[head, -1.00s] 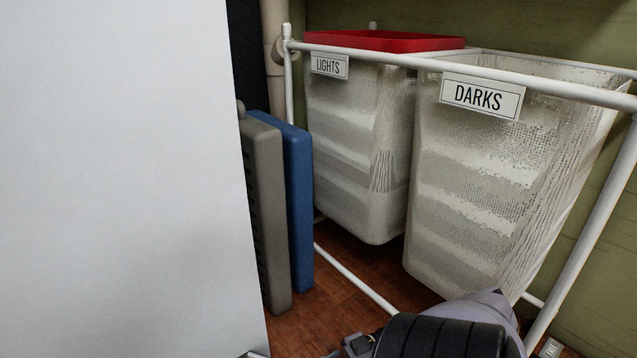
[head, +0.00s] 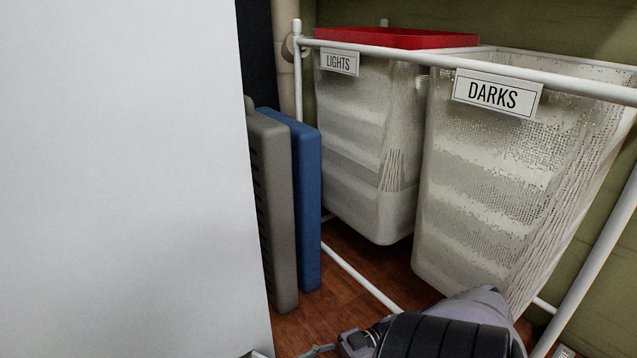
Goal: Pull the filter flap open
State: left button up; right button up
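I cannot make out a filter flap for certain. A large plain white panel (head: 120,180) fills the left of the head view. A grey slotted panel (head: 274,215) and a blue panel (head: 307,210) stand upright beside its right edge. My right gripper (head: 322,350) is at the bottom edge, low and to the right of the white panel, mostly cut off by the frame. One thin finger points left, and its opening cannot be judged. I see nothing held in the visible part. My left gripper is not in view.
A white tube rack (head: 360,278) on the right holds two mesh hampers, marked LIGHTS (head: 350,150) and DARKS (head: 480,190). A red rim (head: 400,38) shows behind the LIGHTS label. Bare brown floor (head: 335,300) lies between the panels and the rack.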

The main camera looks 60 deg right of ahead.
jog(key=shift+w+d+r, duration=0.25)
jog(key=shift+w+r, duration=0.05)
jog(key=shift+w, duration=0.2)
notch_tip(320, 180, up, 10)
jog(key=shift+s+a+f, duration=0.25)
jog(key=shift+s, duration=0.15)
jog(key=shift+s, duration=0.1)
dwell(0.5)
